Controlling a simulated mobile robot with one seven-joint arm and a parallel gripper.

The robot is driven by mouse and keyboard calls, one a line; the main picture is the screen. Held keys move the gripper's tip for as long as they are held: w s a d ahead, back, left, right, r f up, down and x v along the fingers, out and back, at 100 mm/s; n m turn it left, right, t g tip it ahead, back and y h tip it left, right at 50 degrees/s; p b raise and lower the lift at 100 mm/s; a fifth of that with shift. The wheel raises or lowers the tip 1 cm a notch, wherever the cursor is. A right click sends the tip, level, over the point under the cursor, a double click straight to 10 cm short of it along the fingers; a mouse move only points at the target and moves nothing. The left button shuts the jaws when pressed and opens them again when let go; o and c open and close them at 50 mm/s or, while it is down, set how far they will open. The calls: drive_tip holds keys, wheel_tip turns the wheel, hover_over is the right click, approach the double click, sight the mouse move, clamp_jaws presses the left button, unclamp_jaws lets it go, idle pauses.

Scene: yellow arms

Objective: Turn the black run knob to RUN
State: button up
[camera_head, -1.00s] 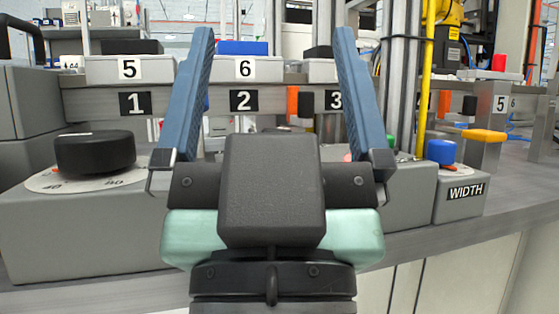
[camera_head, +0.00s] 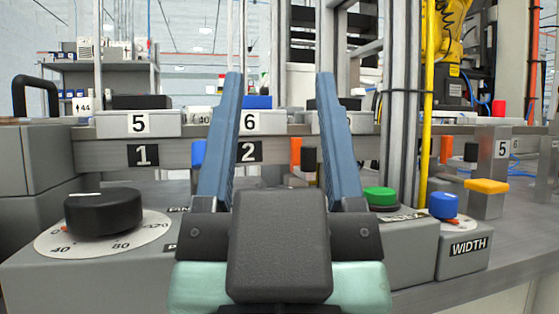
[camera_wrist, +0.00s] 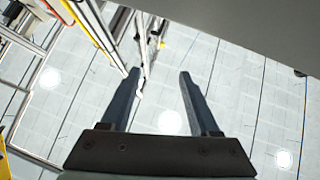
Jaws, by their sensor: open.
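A large black knob (camera_head: 103,212) with a white mark sits on a round white dial (camera_head: 151,232) numbered 0, 40, 80 and 120, on a grey box at the left in the head view. No RUN label shows, so I cannot tell whether this is the run knob. My gripper (camera_head: 281,85) is open and empty, fingers pointing up and away, right of the knob and apart from it. It hides the middle of the panel behind it. In the wrist view my gripper (camera_wrist: 160,75) has nothing between its fingers, and no knob shows.
Right of my gripper are a green button (camera_head: 380,196) and a blue knob (camera_head: 443,205) on a box labelled WIDTH (camera_head: 469,247). A rail (camera_head: 185,153) with numbered labels runs behind.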

drive_tip(key=w+a+r+n+g+y+p, duration=0.2)
drive_tip(key=w+r+y+p, duration=0.15)
drive_tip(key=r+p, duration=1.2)
drive_tip(key=w+a+n+g+y+p, duration=0.1)
drive_tip(key=w+a+n+g+p, duration=0.35)
drive_tip(key=p, duration=0.45)
drive_tip(key=w+a+n+g+y+p, duration=0.1)
drive_tip(key=w+a+g+y+p, duration=0.1)
drive_tip(key=w+a+g+p, duration=0.45)
drive_tip(key=d+f+n+g+h+p, duration=0.25)
drive_tip(key=f+g+p, duration=0.35)
drive_tip(key=p, duration=0.9)
drive_tip(key=s+d+f+g+h+p, duration=0.2)
drive_tip(key=s+d+g+h+p, duration=0.2)
drive_tip(key=s+d+g+p, duration=0.6)
drive_tip(key=shift+t, duration=0.8)
drive_tip(key=f, duration=0.4)
drive_tip(key=w+f, duration=0.1)
drive_tip(key=f, duration=0.3)
drive_tip(key=f+b, duration=0.1)
drive_tip(key=f, duration=0.3)
drive_tip(key=shift+w+d+f, duration=0.15)
drive_tip(key=shift+d+f, duration=0.15)
drive_tip(key=shift+f, duration=0.05)
